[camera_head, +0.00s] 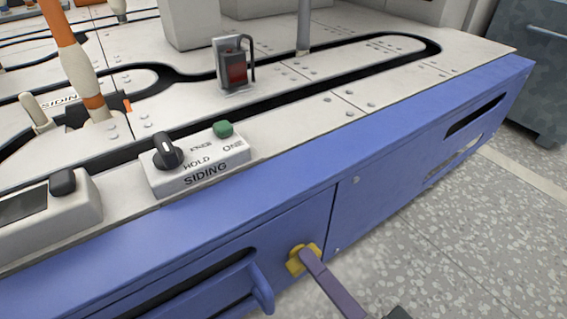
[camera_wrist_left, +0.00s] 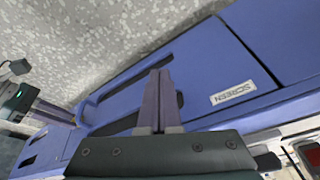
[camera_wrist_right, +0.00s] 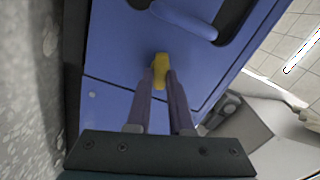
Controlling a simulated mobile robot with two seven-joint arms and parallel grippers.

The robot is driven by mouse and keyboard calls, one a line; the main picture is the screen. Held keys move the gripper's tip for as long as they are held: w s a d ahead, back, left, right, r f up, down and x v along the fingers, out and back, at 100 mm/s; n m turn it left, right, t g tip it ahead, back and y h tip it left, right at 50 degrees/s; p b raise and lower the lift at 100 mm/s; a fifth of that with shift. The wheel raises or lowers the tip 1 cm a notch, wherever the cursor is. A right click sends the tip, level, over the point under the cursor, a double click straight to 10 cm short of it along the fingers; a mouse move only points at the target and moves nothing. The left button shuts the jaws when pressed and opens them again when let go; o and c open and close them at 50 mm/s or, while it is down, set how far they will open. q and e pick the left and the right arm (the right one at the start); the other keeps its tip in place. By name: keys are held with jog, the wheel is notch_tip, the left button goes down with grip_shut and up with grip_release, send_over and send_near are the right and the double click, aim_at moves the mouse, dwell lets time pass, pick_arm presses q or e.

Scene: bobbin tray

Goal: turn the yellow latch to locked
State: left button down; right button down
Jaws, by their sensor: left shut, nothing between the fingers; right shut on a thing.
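The yellow latch (camera_head: 297,262) is a small knob on the blue front panel of the cabinet, beside a vertical panel seam. My right gripper (camera_head: 311,258) reaches it from the lower right, with its purple-grey fingers on it. In the right wrist view the latch (camera_wrist_right: 160,66) sits between the two fingertips of the gripper (camera_wrist_right: 161,80). My left gripper (camera_wrist_left: 158,76) is shut and empty, in front of a blue panel marked SCREEN. The left gripper is outside the head view. Part of the latch is hidden by the fingers.
A blue handle (camera_head: 262,289) sticks out left of the latch; it also shows in the right wrist view (camera_wrist_right: 184,20). A white SIDING control box (camera_head: 196,168) with a black knob and green button stands on the edge above. Open floor (camera_head: 450,240) lies at the right.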

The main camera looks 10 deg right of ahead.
jog(key=shift+f+m, duration=0.1)
jog(key=shift+m, duration=1.5)
jog(key=c, duration=0.8)
grip_release()
jog(key=p+v, duration=0.1)
jog(key=v, duration=0.9)
